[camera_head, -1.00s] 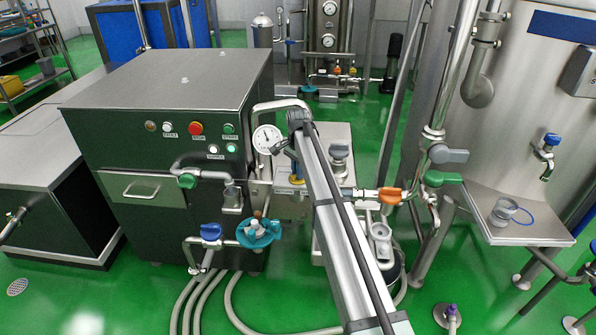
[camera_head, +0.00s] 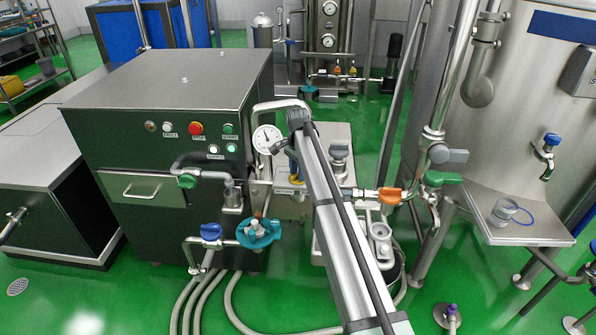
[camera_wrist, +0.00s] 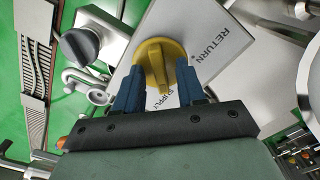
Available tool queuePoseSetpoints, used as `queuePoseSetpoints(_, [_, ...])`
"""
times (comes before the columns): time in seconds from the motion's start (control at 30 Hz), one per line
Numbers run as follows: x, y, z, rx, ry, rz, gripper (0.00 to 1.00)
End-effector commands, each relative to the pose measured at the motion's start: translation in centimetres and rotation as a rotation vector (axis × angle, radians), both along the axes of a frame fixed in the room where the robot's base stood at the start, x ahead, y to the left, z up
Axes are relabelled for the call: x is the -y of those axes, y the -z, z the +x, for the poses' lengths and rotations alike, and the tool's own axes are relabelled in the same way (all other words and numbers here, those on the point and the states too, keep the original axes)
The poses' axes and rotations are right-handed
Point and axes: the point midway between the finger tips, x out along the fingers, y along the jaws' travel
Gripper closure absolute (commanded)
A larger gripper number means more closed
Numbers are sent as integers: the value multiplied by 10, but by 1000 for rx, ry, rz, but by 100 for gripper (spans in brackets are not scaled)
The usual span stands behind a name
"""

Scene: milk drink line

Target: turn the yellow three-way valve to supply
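The yellow three-way valve knob (camera_wrist: 158,58) shows in the wrist view, on a pale plate (camera_wrist: 205,22) lettered RETURN at the right and SUPPLY below the knob. The raised bar of the knob points down in the picture, its tip beside the SUPPLY lettering. My gripper (camera_wrist: 160,78) has its two blue fingers apart, one on each side of the knob's lower part. Gaps show between the fingers and the bar; I cannot tell whether they touch the knob's rim. In the head view, my arm hides most of the valve, and a blue finger (camera_head: 293,166) shows beside it.
A dark round knob (camera_wrist: 80,46) on a metal block is left of the valve in the wrist view. In the head view, a pressure gauge (camera_head: 266,139), an orange-handled valve (camera_head: 390,196) and the steel cabinet (camera_head: 165,82) stand close to my arm.

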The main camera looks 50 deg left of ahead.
Motion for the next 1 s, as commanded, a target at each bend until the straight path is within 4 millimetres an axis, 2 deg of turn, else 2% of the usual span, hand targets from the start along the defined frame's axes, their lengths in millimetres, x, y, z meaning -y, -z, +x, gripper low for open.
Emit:
queuePoseSetpoints(0.2, [0, -2, 0, 0, -1, 0, 61])
queuePoseSetpoints(0.37, [0, -16, 0, 0, -1, 1, 61])
queuePoseSetpoints(0.8, [-1, -99, 1, 1, 0, 2, 61])
queuePoseSetpoints(1.0, [-1, -125, 0, 1, 0, 1, 61])
